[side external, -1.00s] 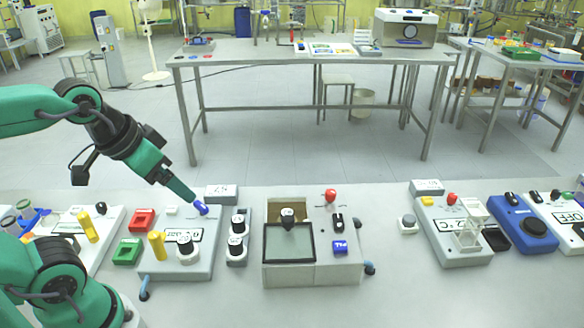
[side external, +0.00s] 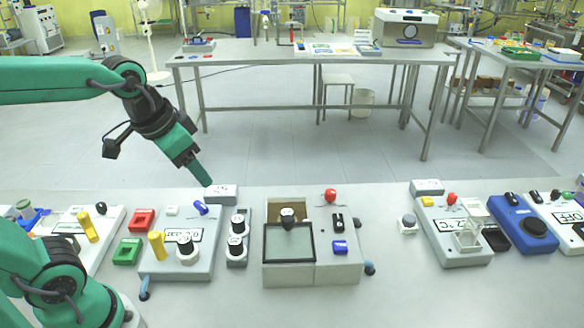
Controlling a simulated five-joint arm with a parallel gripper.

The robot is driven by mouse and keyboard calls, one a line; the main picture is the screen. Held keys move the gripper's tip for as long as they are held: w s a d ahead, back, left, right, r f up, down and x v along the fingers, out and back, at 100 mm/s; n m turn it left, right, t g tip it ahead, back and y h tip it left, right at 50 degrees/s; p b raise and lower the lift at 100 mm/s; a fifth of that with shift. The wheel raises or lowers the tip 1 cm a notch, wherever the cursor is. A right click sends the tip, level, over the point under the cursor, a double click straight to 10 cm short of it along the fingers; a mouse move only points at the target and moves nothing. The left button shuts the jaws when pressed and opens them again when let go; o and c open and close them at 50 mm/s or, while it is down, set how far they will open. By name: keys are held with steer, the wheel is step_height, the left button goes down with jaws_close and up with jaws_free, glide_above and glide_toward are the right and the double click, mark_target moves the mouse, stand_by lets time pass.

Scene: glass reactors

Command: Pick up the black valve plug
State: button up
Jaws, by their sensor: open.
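Several small black parts show, and I cannot tell which is the black valve plug. One black piece (side external: 338,221) stands upright on the right part of the middle grey box. Another black piece (side external: 101,208) is at the back of the far-left panel, and one more black piece (side external: 510,198) is on the blue device at the right. My gripper (side external: 203,178) is open and empty, pointing down above the back edge of the left grey panel. It is apart from all of these pieces. The gap between its fingers is hard to see from this side.
The left grey panel (side external: 160,265) carries a blue lever (side external: 200,208), a yellow knob (side external: 157,245) and a black-and-white knob. A small display box (side external: 221,194) stands just below my gripper. Red (side external: 141,220) and green (side external: 127,250) blocks lie left.

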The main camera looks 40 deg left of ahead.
steer(key=w+d+f+m+g, duration=0.2)
steer(key=w+f+m, duration=0.15)
steer(key=w, duration=0.85)
steer(key=m+g, duration=0.2)
glide_above(287, 212)
steer(key=f, duration=0.9)
steer(key=shift+s+f, duration=0.25)
steer(key=shift+s, duration=0.15)
steer(key=shift+w+d+f+g, duration=0.15)
steer(key=shift+w+f+g, duration=0.2)
steer(key=shift+f, duration=0.25)
steer(key=shift+f, duration=0.1)
steer(key=shift+f, duration=1.25)
steer(key=shift+f, duration=0.1)
steer(key=shift+f, duration=2.45)
steer(key=shift+c, duration=0.3)
